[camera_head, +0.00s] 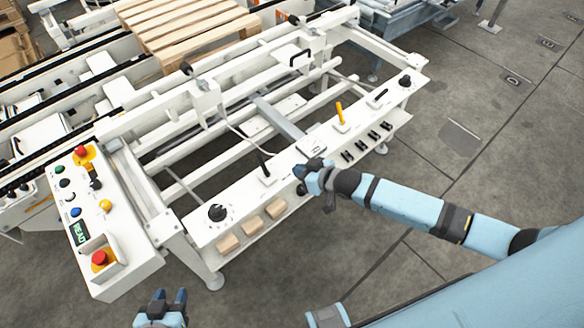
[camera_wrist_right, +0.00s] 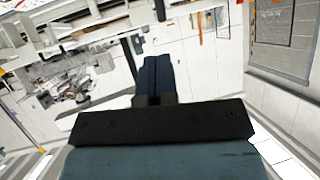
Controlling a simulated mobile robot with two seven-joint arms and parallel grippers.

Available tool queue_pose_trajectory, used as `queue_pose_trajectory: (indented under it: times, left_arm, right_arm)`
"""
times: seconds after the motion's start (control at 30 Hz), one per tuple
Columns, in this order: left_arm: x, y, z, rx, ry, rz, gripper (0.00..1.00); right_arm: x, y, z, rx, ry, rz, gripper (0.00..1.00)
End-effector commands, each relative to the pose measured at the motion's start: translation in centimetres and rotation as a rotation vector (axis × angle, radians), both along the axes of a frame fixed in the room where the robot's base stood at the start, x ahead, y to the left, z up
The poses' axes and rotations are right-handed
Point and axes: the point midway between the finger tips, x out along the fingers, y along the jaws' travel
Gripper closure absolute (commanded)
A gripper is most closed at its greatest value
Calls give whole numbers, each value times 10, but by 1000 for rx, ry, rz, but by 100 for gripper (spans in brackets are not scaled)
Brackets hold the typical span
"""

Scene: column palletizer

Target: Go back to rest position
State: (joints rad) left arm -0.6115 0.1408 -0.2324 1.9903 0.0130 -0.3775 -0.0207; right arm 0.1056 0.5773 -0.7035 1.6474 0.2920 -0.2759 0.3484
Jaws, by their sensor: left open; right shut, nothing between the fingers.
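My right gripper (camera_head: 309,168) is at the end of the light blue arm that comes in from the right in the head view. It appears just in front of the white console's front panel (camera_head: 240,203); I cannot tell whether it touches. In the right wrist view its dark fingers (camera_wrist_right: 158,75) lie together with nothing between them. My left gripper (camera_head: 166,304) shows at the bottom edge of the head view, over the floor, with its two fingers apart and empty. Most of the left arm is out of view.
The console carries knobs, a yellow lever (camera_head: 340,115) and a black lever (camera_head: 263,163). A control box (camera_head: 117,240) with red emergency buttons stands at the left. A wooden pallet (camera_head: 190,30) lies behind. Grey floor (camera_head: 480,110) is open to the right.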

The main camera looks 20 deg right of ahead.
Motion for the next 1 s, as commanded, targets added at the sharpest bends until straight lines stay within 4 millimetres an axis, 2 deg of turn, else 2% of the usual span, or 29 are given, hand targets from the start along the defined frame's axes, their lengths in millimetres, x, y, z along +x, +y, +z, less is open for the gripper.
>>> queue_pose_trajectory:
  times: [0.53,0.63,0.77,0.9,1.0]
  left_arm:
    - [-1,-2,2,-4,-1,-2,57]
    - [-1,-2,4,-5,-2,-2,57]
    - [-1,-2,10,-4,-2,-1,57]
    - [-1,-2,21,-3,-3,0,57]
    - [0,0,28,-1,-5,2,57]
  right_arm:
    - [-1,0,1,0,0,0,100]
    - [-7,4,1,5,2,1,100]
    - [-38,24,2,24,5,-5,100]
    - [-90,44,9,36,7,-47,100]
    - [-127,43,15,19,14,-99,100]
